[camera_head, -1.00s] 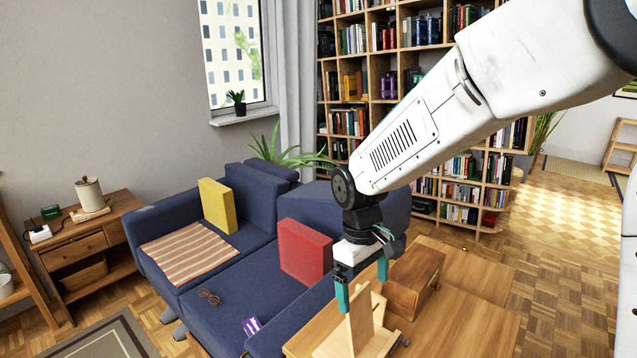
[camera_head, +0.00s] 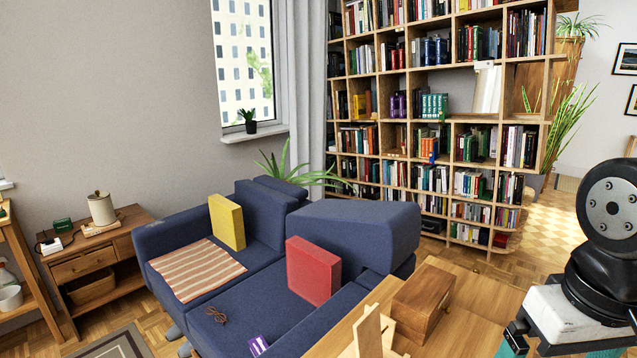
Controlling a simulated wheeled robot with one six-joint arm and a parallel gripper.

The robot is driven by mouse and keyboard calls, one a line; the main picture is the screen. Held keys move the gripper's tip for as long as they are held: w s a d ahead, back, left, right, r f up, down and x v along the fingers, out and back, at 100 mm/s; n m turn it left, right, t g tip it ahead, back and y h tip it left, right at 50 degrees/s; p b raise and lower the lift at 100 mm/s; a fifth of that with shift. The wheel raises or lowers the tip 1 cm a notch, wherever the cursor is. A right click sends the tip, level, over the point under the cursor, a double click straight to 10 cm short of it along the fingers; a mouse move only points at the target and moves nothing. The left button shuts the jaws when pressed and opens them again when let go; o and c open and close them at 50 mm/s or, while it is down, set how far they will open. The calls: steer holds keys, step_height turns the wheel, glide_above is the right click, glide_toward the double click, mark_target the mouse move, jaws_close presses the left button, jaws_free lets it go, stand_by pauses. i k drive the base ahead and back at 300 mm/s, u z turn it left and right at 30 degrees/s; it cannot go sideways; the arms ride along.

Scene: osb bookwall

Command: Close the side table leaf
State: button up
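A light wooden table (camera_head: 465,328) stands at the lower right, partly cut off by the bottom edge and partly behind my gripper. A seam runs across its top near the wooden box. I cannot tell for sure which part is the leaf or how it stands. My gripper (camera_head: 560,345) is at the lower right corner, to the right of the tabletop in the picture. Its teal fingers look spread apart and nothing shows between them. Their tips are cut off by the bottom edge.
A brown wooden box (camera_head: 422,303) and a light wooden stand (camera_head: 368,330) are on the tabletop. A blue sofa (camera_head: 275,303) with a red cushion (camera_head: 313,270) adjoins it on the left. A small drawer table (camera_head: 85,263) stands far left. A bookshelf (camera_head: 455,140) fills the back.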

mark_target(499, 304)
steer(key=u, duration=0.05)
steer(key=k, duration=1)
steer(key=z, duration=1.2)
steer(key=i, duration=5.55)
steer(key=u, duration=2.3)
